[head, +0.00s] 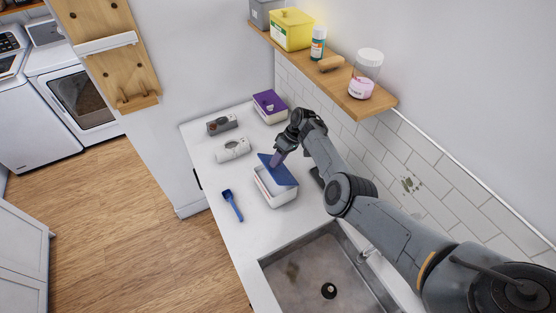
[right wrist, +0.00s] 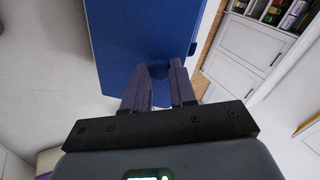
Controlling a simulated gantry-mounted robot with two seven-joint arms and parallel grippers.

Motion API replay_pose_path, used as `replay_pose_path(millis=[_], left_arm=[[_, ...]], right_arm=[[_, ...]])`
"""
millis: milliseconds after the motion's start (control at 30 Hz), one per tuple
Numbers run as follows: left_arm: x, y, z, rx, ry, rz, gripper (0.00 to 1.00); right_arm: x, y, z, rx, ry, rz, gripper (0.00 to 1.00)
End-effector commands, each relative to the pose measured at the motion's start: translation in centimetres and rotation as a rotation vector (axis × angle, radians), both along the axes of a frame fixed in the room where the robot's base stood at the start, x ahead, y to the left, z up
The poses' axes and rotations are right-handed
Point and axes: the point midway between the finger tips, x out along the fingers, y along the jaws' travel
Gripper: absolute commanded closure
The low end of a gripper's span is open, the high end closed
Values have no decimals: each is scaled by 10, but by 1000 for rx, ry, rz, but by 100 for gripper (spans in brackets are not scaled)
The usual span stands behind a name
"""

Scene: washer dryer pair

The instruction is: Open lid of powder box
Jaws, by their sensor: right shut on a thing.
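The powder box (head: 276,193) is a white box with a blue lid (head: 277,170), standing on the white counter. The lid is raised and tilted, and part of the box's opening shows below it. My right gripper (head: 278,157) reaches in from the right and is shut on the lid at its upper edge. In the right wrist view the fingers (right wrist: 159,82) pinch a small tab of the blue lid (right wrist: 143,38). My left gripper is in neither view.
A blue scoop (head: 232,204) lies left of the box. A sink (head: 325,278) is in front. A wooden shelf (head: 372,105) with containers hangs above.

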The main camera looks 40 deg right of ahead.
Motion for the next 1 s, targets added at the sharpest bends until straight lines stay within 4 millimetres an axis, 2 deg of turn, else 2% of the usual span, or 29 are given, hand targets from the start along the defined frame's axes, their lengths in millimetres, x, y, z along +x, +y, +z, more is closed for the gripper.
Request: replay_pose_path(millis=[167,200,367,733,1000], left_arm=[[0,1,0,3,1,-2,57],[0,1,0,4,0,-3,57],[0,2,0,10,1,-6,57],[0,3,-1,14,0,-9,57],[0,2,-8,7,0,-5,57]], right_arm=[[1,0,1,0,0,1,100],[1,0,1,0,0,1,71],[0,0,1,0,0,1,48],[0,-1,3,0,-1,0,48],[-5,-19,25,-2,-2,-1,48]])
